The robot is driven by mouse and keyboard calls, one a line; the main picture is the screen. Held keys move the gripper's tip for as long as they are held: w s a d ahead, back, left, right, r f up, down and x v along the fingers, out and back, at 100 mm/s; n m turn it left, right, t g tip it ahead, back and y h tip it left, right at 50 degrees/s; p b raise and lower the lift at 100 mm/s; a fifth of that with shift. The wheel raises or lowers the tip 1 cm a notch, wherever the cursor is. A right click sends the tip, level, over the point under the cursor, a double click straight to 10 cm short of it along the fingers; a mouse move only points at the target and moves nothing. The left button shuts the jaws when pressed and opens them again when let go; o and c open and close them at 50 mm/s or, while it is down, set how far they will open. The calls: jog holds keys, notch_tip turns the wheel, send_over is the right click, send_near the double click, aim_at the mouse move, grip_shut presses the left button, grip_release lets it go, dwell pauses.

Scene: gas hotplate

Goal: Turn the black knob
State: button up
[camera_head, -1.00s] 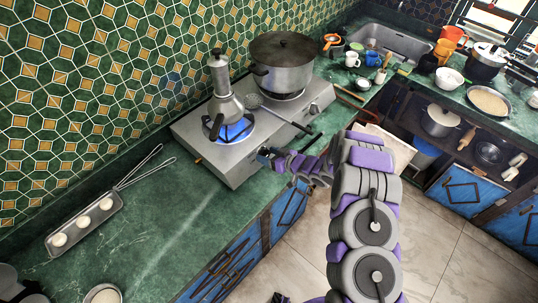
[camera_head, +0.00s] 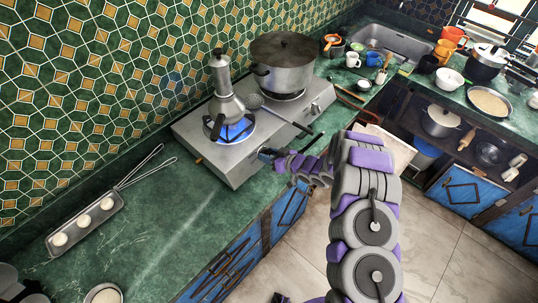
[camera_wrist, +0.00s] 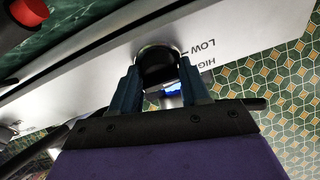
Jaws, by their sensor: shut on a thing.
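The black knob (camera_wrist: 158,62) sits on the hotplate's front panel in the wrist view, beside the printed words "LOW" and "HIGH". My gripper (camera_wrist: 159,72) is shut on it, with one dark blue finger on each side. In the head view my gripper (camera_head: 265,153) is at the front face of the steel gas hotplate (camera_head: 205,163), and the knob is hidden there. A blue flame (camera_head: 236,130) burns on the near burner under a metal moka pot (camera_head: 226,108).
A large lidded pot (camera_head: 283,73) stands on the far burner. A skimmer's dark handle (camera_head: 290,121) lies across the hotplate. A red round part (camera_wrist: 28,12) shows in the wrist view. A long-handled pan (camera_head: 85,226) lies at left; the green counter (camera_head: 165,215) between is clear.

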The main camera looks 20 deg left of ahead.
jog(key=shift+m, duration=0.3)
jog(key=m+t+p, duration=0.1)
jog(key=m+p, duration=0.1)
jog(key=m, duration=0.2)
jog(key=shift+r+m, duration=0.1)
jog(key=shift+m, duration=0.3)
jog(key=shift+d+m+t+h+p, duration=0.1)
jog(key=shift+m+t+h+p, duration=0.3)
jog(key=shift+m+p, duration=1.2)
jog(key=shift+m+b, duration=0.55)
jog(key=shift+m, duration=0.05)
jog(key=o, duration=1)
jog(key=shift+w+d, duration=0.1)
